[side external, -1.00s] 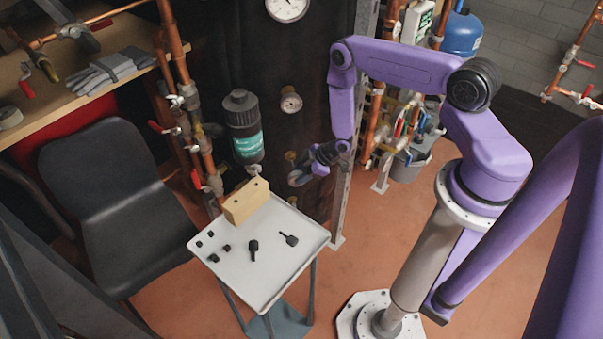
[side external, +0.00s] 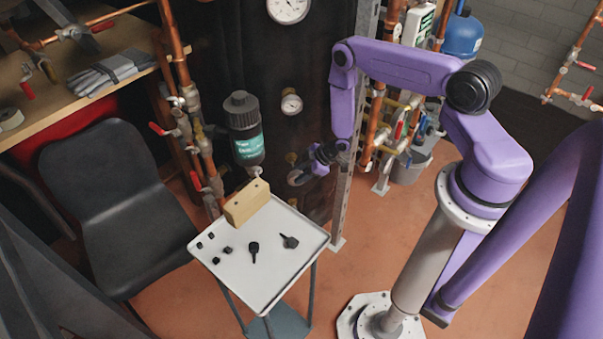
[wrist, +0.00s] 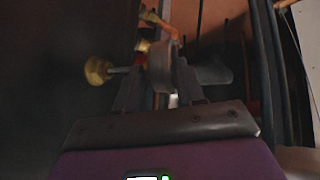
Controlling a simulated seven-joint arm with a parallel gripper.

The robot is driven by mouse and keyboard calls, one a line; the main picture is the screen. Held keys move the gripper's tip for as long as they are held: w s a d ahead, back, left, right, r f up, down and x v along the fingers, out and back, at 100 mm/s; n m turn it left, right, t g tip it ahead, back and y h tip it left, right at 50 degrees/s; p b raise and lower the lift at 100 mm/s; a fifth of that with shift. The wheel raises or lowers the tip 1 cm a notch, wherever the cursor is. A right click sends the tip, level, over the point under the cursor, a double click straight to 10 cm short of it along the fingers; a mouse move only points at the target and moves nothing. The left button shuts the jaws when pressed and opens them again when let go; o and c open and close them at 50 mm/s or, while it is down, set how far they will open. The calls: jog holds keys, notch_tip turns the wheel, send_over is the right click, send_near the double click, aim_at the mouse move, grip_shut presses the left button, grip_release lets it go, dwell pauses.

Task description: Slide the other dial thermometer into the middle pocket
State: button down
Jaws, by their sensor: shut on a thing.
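My gripper (side external: 302,176) is in front of the dark panel in the side external view, low on its right side. It is shut on a dial thermometer (wrist: 163,66), whose round case shows nearly edge-on between the fingers in the wrist view. A brass pocket (side external: 291,158) sticks out of the panel just above and left of my gripper. A brass fitting (wrist: 97,70) shows left of the thermometer in the wrist view, apart from its case. The thermometer's stem tip is not clear. Another dial thermometer (side external: 291,103) sits higher on the panel.
A grey tray table (side external: 270,285) stands below left, with a wooden block (side external: 247,203) and several small black parts on it. A dark canister (side external: 243,125) and copper pipes are left of the panel. A metal upright (side external: 344,200) is close on the right of my gripper.

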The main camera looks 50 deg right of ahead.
jog(key=shift+w+d, duration=0.65)
jog(key=shift+w, duration=0.2)
jog(key=shift+w+d, duration=0.6)
jog(key=shift+w, duration=0.25)
dwell(1.0)
